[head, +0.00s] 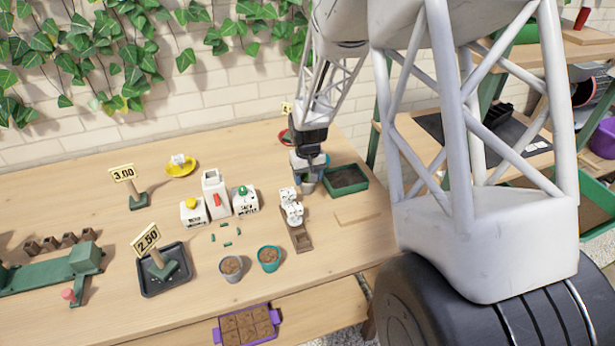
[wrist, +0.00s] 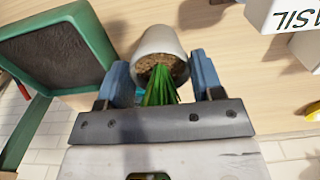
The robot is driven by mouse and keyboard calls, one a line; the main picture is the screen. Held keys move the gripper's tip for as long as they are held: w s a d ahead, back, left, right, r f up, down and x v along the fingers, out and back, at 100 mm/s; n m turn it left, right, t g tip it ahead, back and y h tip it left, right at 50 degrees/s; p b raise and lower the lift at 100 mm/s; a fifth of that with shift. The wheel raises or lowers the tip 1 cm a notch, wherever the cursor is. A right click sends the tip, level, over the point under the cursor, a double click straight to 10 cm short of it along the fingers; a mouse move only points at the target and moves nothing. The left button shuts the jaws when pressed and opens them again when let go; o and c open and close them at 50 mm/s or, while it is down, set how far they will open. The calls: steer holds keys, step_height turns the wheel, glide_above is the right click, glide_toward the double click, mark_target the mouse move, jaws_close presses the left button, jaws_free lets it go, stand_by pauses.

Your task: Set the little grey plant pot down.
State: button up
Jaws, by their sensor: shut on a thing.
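The little grey plant pot (wrist: 150,38) is between the two blue fingers of my gripper (wrist: 163,78) in the wrist view. It has brown soil, and green leaves (wrist: 160,88) point toward the gripper's palm. In the head view my gripper (head: 308,168) points down, with the grey pot (head: 306,187) under it, just left of the green tray of dark gravel (head: 364,186). My gripper is shut on the pot. I cannot tell whether the pot's base touches the table (head: 330,240). Part of the pot's side is hidden by the fingers.
The green tray (wrist: 103,40) is close beside the pot in the wrist view. White lettered boxes (head: 245,200) stand left of the gripper. White pieces on a brown strip (head: 302,240) lie nearer the front. A grey pot (head: 231,277) and a teal pot (head: 269,267) stand further forward.

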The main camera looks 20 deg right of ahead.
steer(key=shift+f, duration=0.15)
steer(key=o, duration=1)
step_height(320, 180, up, 12)
steer(key=shift+r, duration=0.1)
stand_by(0.5)
stand_by(0.5)
